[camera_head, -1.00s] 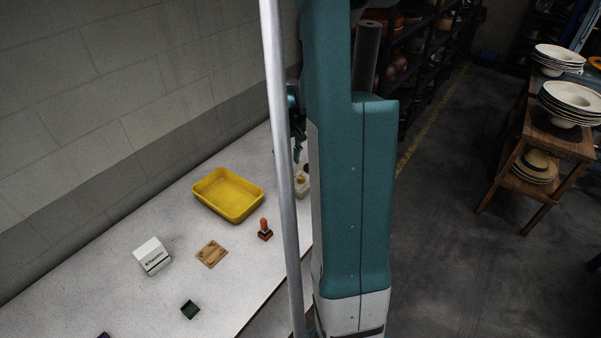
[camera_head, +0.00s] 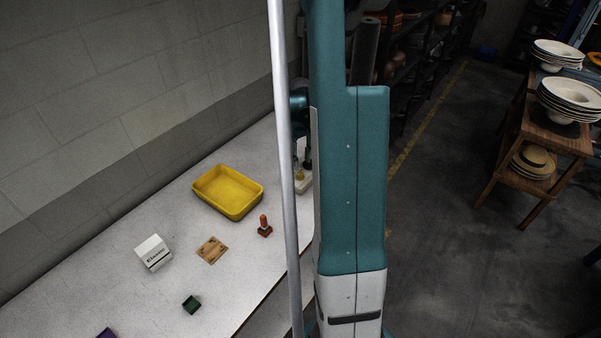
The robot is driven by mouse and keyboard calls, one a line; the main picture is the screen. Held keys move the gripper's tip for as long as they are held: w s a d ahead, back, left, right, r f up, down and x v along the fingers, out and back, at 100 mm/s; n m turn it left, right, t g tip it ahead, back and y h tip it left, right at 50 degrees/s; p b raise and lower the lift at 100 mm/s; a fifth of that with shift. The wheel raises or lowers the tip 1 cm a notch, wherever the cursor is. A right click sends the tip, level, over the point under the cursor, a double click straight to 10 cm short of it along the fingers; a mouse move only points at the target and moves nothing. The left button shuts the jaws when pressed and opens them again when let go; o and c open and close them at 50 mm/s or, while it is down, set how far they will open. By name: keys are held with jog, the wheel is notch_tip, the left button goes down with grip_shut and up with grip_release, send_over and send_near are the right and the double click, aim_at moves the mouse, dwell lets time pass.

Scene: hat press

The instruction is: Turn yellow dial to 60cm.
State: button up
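A white device (camera_head: 305,186) stands at the table's right end, partly hidden behind a grey pole and a large teal arm link of mine. A small yellow part (camera_head: 300,175) shows on it, which looks like the yellow dial. Its scale and setting are too small to read. Dark parts just above the device (camera_head: 307,157), below a teal joint, look like the end of my arm with my gripper. The pole and the link hide most of it. I cannot tell whether its fingers are open or touch the dial.
The white table (camera_head: 110,290) holds a yellow tray (camera_head: 198,197), a white box (camera_head: 153,252), a wooden plate (camera_head: 211,250), an orange-topped object (camera_head: 264,226), a green block (camera_head: 191,305) and a purple object (camera_head: 106,333). A wooden rack (camera_head: 566,138) with plates stands right. Floor between is clear.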

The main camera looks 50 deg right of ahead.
aim_at(300, 174)
jog(key=shift+f, duration=3.7)
jog(key=c, duration=0.9)
